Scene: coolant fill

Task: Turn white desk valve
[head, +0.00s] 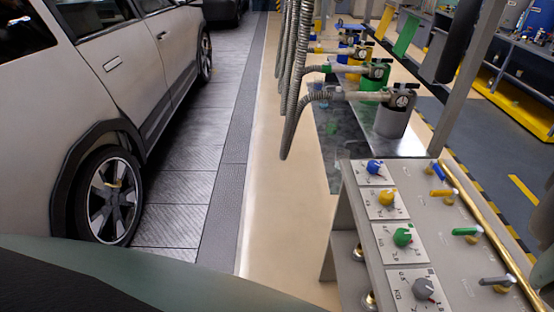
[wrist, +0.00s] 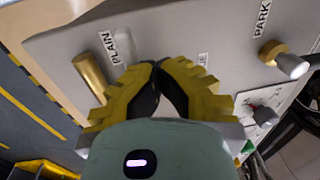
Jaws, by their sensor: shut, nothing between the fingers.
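In the wrist view my gripper (wrist: 158,68) is shut, its yellow-and-black fingertips together and nothing between them. It is over the grey desk panel (wrist: 180,30). To its right, apart from it, a valve with a white-tipped handle (wrist: 292,66) on a brass base sits beside a "PARK" label. In the head view the desk (head: 350,200) carries a row of lever valves: blue (head: 450,170), yellow (head: 442,193), green (head: 467,231) and a pale grey one (head: 497,282) nearest me. My gripper is not visible in the head view.
Blue (head: 374,167), yellow (head: 386,197), green (head: 402,236) and grey (head: 424,288) dials line the desk's left side. A brass rail (head: 482,218) runs along its right. Hoses (head: 293,90) hang beyond the desk. A silver car (head: 110,90) stands left. The beige floor between is clear.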

